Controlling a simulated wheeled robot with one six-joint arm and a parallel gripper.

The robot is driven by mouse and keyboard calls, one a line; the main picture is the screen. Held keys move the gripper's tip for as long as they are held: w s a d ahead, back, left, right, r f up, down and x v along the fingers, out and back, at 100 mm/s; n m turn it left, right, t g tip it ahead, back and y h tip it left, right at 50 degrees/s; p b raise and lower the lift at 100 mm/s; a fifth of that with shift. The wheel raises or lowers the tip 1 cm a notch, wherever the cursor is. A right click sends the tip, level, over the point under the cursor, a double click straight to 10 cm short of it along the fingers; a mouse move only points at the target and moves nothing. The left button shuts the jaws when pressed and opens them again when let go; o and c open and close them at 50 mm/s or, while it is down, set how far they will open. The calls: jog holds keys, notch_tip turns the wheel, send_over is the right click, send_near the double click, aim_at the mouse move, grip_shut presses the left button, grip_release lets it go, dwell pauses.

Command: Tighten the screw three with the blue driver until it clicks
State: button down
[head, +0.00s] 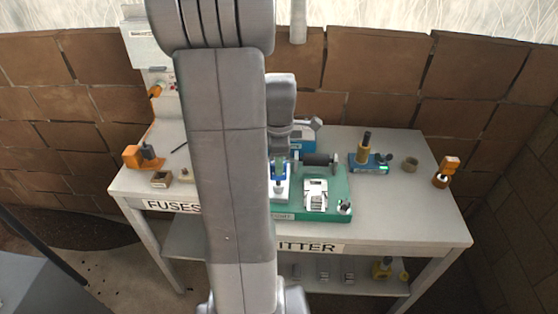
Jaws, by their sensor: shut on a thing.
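My arm comes down over the table, and its wrist (281,95) hangs above the green fixture (328,208). My gripper (281,153) is at the wrist's lower end, partly hidden behind my own forearm. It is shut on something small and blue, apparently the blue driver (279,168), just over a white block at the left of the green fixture. The driver's tip and any screws under it are too small or hidden to tell apart. I cannot tell whether the tip touches a screw.
A blue dock (370,163) with a brown-handled tool stands right of the fixture. An orange-topped tool (446,171) stands near the table's right edge. Orange and grey items (140,157) are at the left. The front right tabletop (420,222) is clear. Brick walls close the back.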

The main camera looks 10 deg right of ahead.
jog(key=m, duration=0.7)
jog(key=shift+m, duration=0.4)
jog(key=m, duration=0.8)
jog(key=shift+w+r, duration=0.1)
jog(key=shift+n, duration=0.6)
jog(key=shift+r+p, duration=0.1)
jog(key=shift+p, duration=0.25)
jog(key=shift+r+p, duration=0.8)
jog(key=shift+r, duration=0.15)
